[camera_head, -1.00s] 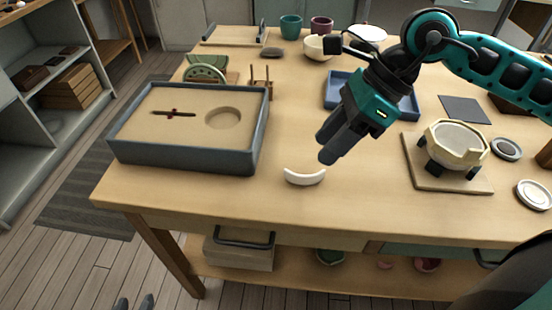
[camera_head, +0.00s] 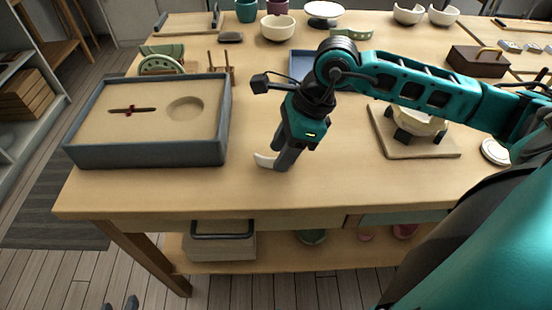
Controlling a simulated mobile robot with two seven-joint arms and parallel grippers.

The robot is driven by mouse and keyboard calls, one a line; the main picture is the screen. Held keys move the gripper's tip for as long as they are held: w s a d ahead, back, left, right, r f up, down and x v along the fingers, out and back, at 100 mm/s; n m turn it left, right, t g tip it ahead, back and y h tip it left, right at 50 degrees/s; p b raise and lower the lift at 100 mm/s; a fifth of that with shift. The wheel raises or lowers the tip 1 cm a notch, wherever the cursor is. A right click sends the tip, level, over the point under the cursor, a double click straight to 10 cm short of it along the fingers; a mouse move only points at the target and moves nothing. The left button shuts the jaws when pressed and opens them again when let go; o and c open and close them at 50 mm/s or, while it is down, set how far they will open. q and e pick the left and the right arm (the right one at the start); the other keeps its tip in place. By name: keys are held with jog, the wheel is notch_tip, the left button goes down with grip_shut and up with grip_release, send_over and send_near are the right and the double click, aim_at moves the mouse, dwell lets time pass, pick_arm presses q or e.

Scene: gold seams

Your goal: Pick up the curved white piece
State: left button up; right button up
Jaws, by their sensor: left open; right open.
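The curved white piece (camera_head: 263,160) lies on the table near its front edge. Only its left end shows clearly; the rest is hidden behind the fingers of my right gripper (camera_head: 283,163). That gripper points down with its fingertips at the piece, close to the tabletop. It is open, and I cannot tell whether the fingers touch the piece or stand on both sides of it. My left gripper (camera_head: 120,304) shows only as two separated fingertips at the bottom left edge, over the floor, open and empty, far from the piece.
A grey-walled tray (camera_head: 150,155) of sand with a brush-like stick stands to the left. A stand (camera_head: 425,148) with a pale bowl (camera_head: 428,122) is to the right, partly behind my arm. A blue tray (camera_head: 300,64) is behind the gripper. The tabletop in front is clear.

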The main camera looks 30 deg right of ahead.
jog(key=shift+x, duration=0.75)
jog(key=shift+c, duration=0.3)
grip_shut()
